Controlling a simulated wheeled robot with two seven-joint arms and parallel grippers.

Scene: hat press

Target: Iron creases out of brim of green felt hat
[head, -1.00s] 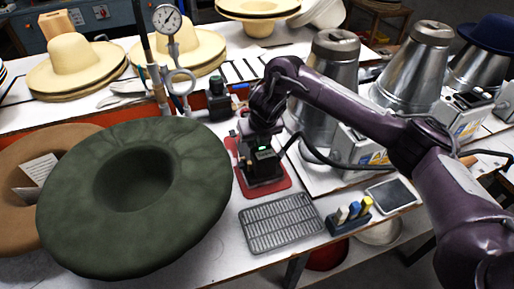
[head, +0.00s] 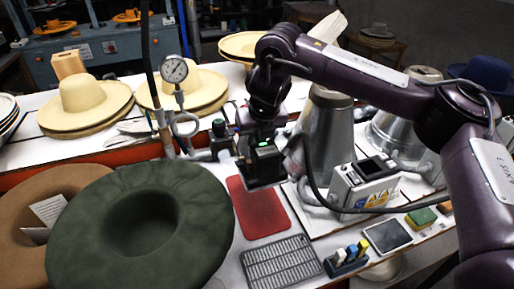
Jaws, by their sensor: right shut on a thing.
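The green felt hat (head: 190,205) lies upside down at the front left, its wide brim up and its hollow crown facing me. The brim surface looks slightly wavy. My right gripper (head: 262,137) is shut on a small dark iron (head: 266,160) with a green light, and the fingers are hard to make out. The iron is held above the far part of the red mat (head: 260,212), to the right of the hat and apart from it. My left gripper is not in view.
A brown hat (head: 40,190) with a paper lies partly under the green hat. A metal grille (head: 282,264) and a small block holder (head: 347,260) sit at the front. A pressure gauge (head: 174,70) stands behind; straw hats (head: 97,97) and metal cones (head: 327,130) lie beyond.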

